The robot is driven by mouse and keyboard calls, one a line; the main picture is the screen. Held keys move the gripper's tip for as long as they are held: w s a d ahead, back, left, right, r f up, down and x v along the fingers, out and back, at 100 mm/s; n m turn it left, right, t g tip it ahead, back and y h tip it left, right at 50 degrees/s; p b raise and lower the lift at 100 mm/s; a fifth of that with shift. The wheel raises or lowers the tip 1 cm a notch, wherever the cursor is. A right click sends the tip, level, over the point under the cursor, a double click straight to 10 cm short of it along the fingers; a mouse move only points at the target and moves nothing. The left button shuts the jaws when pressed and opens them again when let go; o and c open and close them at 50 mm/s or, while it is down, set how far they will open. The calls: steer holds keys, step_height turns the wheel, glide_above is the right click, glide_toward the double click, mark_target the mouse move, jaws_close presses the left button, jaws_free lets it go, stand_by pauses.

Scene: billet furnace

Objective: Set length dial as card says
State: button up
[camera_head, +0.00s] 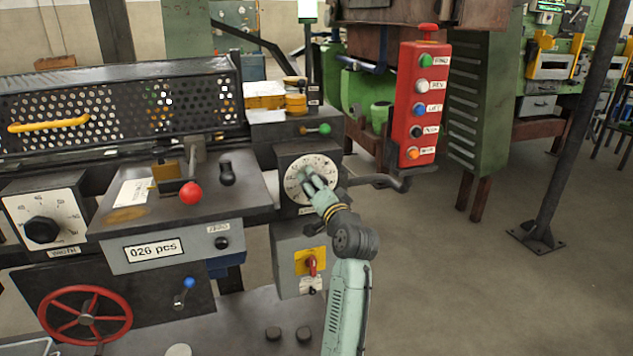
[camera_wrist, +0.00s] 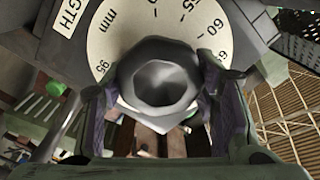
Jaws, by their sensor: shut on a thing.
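The length dial (camera_head: 294,191) is a round white scale on a grey box at the machine's right end. In the wrist view the dial plate (camera_wrist: 205,35) shows part of a "LENGTH" label, "mm" and figures such as 60 and 65. My gripper (camera_head: 309,180) is at the dial's face, its fingers (camera_wrist: 158,105) on both sides of the dark dial knob (camera_wrist: 158,62), shut on it. The knob's pointer cannot be made out. A white card (camera_head: 132,192) lies on the machine top at the left; its writing is too small to read.
A red push-button pendant (camera_head: 417,105) hangs to the right of the dial. A red-knobbed lever (camera_head: 190,193), a second black dial (camera_head: 42,230), a red handwheel (camera_head: 85,313) and a yellow switch plate (camera_head: 303,263) are nearby. The floor at right is clear around a dark post (camera_head: 560,150).

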steer(key=shift+m, duration=0.3)
steer(key=o, duration=1.2)
steer(key=shift+c, duration=0.2)
steer(key=v, duration=1.2)
steer(key=shift+d, duration=0.1)
